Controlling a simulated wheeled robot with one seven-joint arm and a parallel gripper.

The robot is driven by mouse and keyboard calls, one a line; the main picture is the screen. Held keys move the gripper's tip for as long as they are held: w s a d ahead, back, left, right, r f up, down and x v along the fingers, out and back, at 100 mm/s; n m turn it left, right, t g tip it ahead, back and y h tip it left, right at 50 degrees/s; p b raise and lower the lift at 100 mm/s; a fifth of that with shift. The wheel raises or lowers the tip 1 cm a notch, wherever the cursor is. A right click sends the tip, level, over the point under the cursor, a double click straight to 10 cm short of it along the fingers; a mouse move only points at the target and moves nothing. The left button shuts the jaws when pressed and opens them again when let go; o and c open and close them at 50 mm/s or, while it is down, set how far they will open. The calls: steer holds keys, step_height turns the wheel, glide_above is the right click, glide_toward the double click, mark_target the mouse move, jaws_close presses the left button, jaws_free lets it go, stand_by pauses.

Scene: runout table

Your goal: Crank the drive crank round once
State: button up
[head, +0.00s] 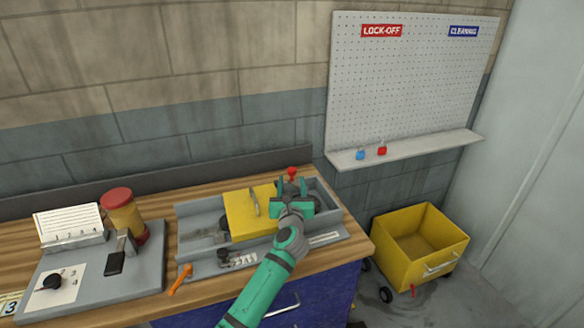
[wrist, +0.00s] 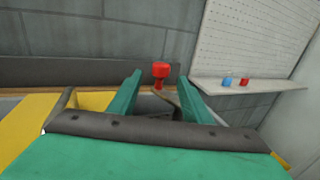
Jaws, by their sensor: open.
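The drive crank shows as a red knob (head: 292,172) just past my gripper's fingertips, at the right part of the grey machine (head: 186,222) on the bench. In the wrist view the red knob (wrist: 161,70) stands upright between and a little beyond the two green fingers, with a dark arm piece below it. My gripper (head: 292,187) is open and reaches over the machine from the front; in the wrist view its fingers (wrist: 160,82) stand apart on either side of the knob. I cannot tell whether either finger touches it. The crank's lower part is hidden by my gripper.
A yellow cover (head: 240,214) with a handle sits just left of my gripper. An orange lever (head: 181,279) is at the machine's front left. A control panel (head: 140,270) and a red-capped jar (head: 122,212) stand further left. A yellow cart (head: 428,262) is on the floor at right.

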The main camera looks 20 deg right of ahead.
steer(key=x, duration=1)
steer(key=shift+w+d, duration=0.1)
steer(key=shift+w, duration=0.05)
